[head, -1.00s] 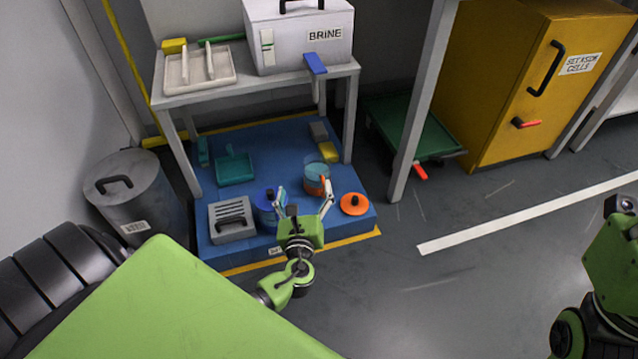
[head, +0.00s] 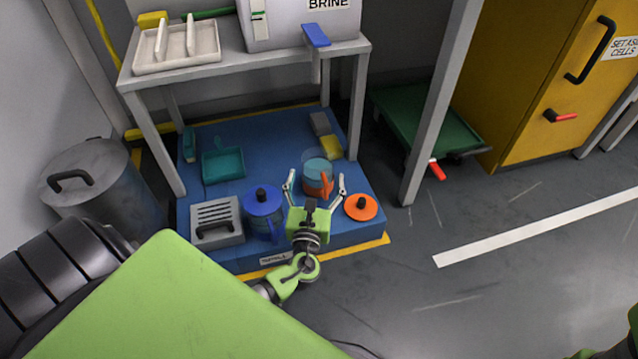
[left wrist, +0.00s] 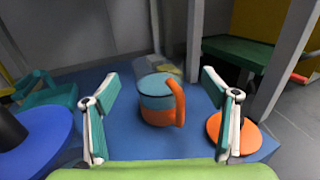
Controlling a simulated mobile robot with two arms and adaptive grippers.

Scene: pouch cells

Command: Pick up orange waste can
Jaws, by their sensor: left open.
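The orange waste can (head: 318,178) stands upright on the blue platform (head: 285,152), with a teal upper band and an orange handle on its near right side. In the left wrist view the can (left wrist: 155,102) sits between and beyond the fingertips. My left gripper (head: 315,182) is open just in front of the can; its fingers (left wrist: 162,95) are spread wide and nothing is held. An orange lid (head: 361,207) with a black knob lies to the right of the can. My right gripper is not shown; only a bit of green shows at the lower right corner.
A blue lidded can (head: 263,210) stands left of the gripper, beside a grey slotted box (head: 216,221). A grey table (head: 350,55) overhangs the back of the platform. A green cart (head: 425,120) is to the right. Open floor lies at the lower right.

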